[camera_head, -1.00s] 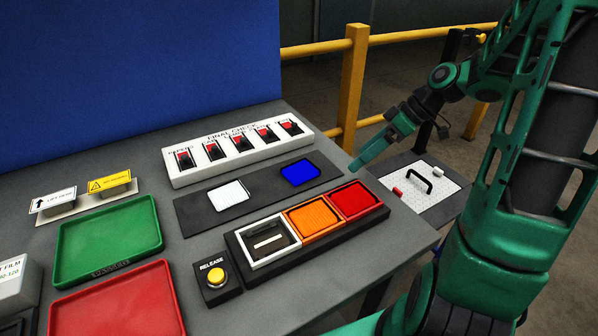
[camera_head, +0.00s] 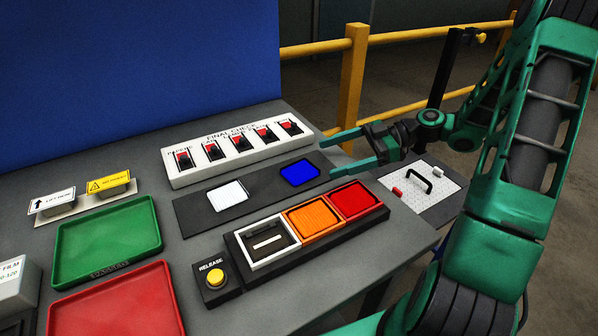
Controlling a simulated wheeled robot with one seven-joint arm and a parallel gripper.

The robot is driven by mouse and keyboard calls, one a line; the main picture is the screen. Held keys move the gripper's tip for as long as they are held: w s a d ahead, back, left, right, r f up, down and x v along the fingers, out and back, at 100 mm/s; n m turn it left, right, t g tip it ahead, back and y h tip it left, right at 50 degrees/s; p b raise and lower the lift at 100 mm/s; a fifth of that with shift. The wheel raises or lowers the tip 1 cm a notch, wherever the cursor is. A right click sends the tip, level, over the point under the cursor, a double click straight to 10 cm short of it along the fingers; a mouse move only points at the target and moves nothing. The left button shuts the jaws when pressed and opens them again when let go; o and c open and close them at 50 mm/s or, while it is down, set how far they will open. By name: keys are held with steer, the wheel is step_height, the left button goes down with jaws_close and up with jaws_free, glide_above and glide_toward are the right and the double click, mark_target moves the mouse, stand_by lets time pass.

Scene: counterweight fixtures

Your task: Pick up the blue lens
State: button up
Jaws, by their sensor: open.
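The blue lens (camera_head: 299,172) is a small square piece lying on the right part of a dark strip (camera_head: 265,191) on the grey bench. A white lens (camera_head: 228,196) lies on the same strip to its left. My gripper (camera_head: 340,154) is just right of the blue lens, its two green fingers spread apart and pointing left. Nothing is between the fingers. The blue lens is fully visible, and I cannot tell the fingers' exact height above the bench.
A white switch panel (camera_head: 240,162) with several red switches stands behind the strip. In front is a dark fixture (camera_head: 240,250) with white, orange (camera_head: 312,217) and red (camera_head: 355,199) squares. A release button (camera_head: 215,278), green tray (camera_head: 107,240) and red tray (camera_head: 118,305) lie left.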

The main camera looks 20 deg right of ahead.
mark_target(301, 169)
steer(key=shift+s+x, duration=0.15)
steer(key=shift+x, duration=1.7)
steer(key=shift+s+x, duration=0.1)
steer(key=shift+x, duration=1.7)
steer(key=shift+f, duration=0.1)
steer(key=c, duration=1.4)
